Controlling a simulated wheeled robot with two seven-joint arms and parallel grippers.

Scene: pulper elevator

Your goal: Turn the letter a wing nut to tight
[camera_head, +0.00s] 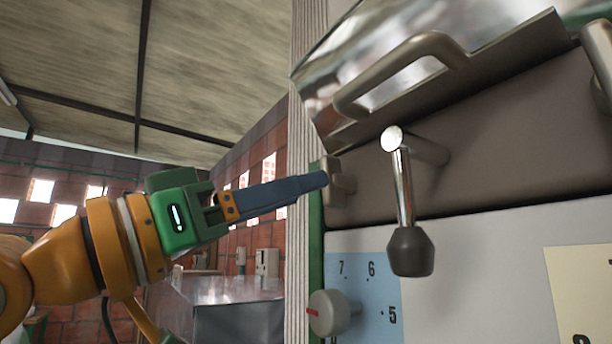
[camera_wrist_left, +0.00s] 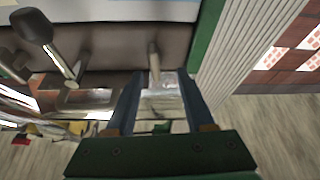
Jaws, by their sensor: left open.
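A small beige-grey wing nut (camera_head: 338,182) sits on the brown panel near its left edge, left of the lever. No letter shows on it. In the left wrist view the wing nut (camera_wrist_left: 153,64) appears as a narrow upright piece between the fingertips, seen nearly edge-on. My left gripper (camera_head: 322,181) reaches in from the left, its dark blue fingers pointing at the nut. The fingers (camera_wrist_left: 160,82) stand apart on either side of the nut, and I cannot tell whether they touch it. My right gripper is out of view.
A metal lever with a black knob (camera_head: 410,250) juts out right of the nut. A curved handle (camera_head: 395,70) on a shiny cover hangs above. A grey dial (camera_head: 333,312) is below, on a blue numbered plate (camera_head: 378,285). Free room lies left of the ribbed column (camera_head: 301,120).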

